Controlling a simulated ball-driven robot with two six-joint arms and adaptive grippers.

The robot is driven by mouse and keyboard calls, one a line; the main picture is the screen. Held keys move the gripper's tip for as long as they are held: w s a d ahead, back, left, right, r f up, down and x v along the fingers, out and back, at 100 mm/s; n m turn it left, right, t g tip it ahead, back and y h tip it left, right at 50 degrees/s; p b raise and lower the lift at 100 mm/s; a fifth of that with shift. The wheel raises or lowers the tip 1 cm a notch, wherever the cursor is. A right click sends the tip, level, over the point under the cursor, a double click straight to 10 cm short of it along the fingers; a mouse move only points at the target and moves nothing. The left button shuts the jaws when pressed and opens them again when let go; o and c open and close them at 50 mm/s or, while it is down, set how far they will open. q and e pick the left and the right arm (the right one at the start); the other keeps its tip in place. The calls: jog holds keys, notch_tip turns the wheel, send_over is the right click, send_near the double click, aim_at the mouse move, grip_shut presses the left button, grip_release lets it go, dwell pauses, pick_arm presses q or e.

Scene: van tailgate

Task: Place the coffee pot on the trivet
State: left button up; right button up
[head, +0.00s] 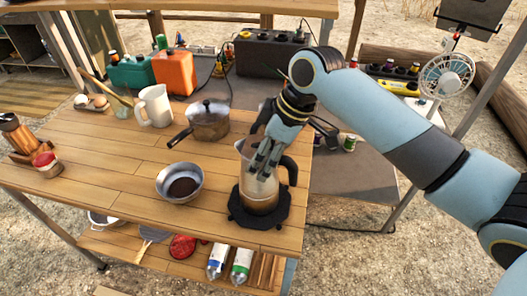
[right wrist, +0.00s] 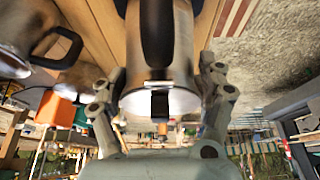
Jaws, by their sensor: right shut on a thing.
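My right gripper (head: 266,160) reaches down from above and is shut on the pot. In the right wrist view, the pot (right wrist: 183,60) with its black handle sits between my two fingers (right wrist: 160,95). My left gripper is in neither view.
A metal bowl (head: 166,176) with dark contents is left of the pot. A lidded saucepan (head: 210,121) and a cream jug (head: 156,104) stand behind. A red-lidded jar (head: 46,165) is at far left. The wooden tabletop (head: 110,150) is clear left of the bowl.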

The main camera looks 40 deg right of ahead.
jog(key=shift+f, duration=0.25)
jog(key=shift+s+f, duration=0.25)
jog(key=shift+f, duration=0.2)
jog(key=o, duration=1.3)
jog(key=shift+f, duration=0.1)
jog(key=o, duration=0.4)
jog(key=shift+w, duration=0.25)
jog(key=shift+s+r, duration=0.1)
jog(key=shift+r, duration=0.1)
jog(key=shift+r, duration=0.25)
jog(key=v, duration=1.2)
jog(key=shift+r, duration=0.35)
